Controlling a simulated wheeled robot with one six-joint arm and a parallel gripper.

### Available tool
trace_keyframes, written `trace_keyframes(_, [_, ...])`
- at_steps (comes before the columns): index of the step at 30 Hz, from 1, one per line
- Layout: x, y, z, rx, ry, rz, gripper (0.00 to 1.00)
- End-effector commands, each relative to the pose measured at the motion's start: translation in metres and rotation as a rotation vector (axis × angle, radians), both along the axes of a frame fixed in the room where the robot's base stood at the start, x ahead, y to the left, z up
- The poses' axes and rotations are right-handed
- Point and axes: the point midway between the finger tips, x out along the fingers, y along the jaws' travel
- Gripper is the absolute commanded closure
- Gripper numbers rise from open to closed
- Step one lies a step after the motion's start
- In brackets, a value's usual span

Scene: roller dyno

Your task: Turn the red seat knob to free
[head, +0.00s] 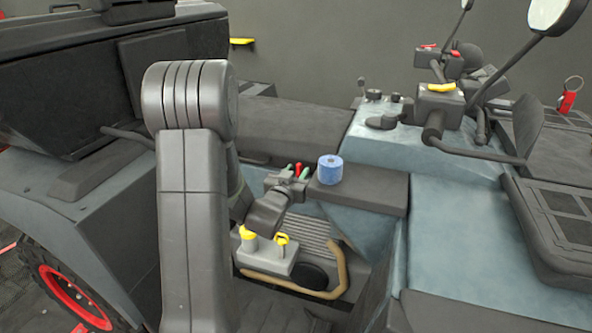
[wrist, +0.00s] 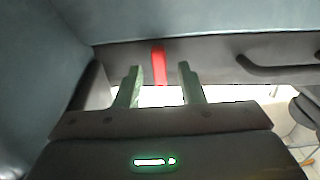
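The red seat knob (wrist: 158,66) shows in the wrist view as a narrow upright red bar against the dark side of the seat base. It also shows in the head view (head: 298,168) as a small red piece. My gripper (wrist: 159,69) is open, with one green finger on each side of the knob and a visible gap on both sides. In the head view my gripper (head: 293,172) is at the knob, just left of the blue roll. The wrist view does not show clearly how far the fingertips reach past the knob.
A blue roll (head: 330,169) stands on the dark ledge close to my gripper. Below is a grey box with yellow knobs (head: 265,252) and a tan curved bar (head: 338,275). A dark handle (wrist: 275,66) lies right of the knob in the wrist view.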

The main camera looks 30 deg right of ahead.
Motion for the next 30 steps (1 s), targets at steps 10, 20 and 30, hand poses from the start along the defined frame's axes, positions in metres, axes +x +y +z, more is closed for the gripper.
trace_keyframes(10, [-0.0002, 0.0004, -0.0001, 0.0, 0.0, 0.0, 0.98])
trace_keyframes(20, [-0.0003, 0.0003, -0.0018, 0.01, -0.015, 0.0, 1.0])
trace_keyframes(30, [-0.0007, 0.0002, -0.0009, 0.08, -0.102, 0.0, 1.0])
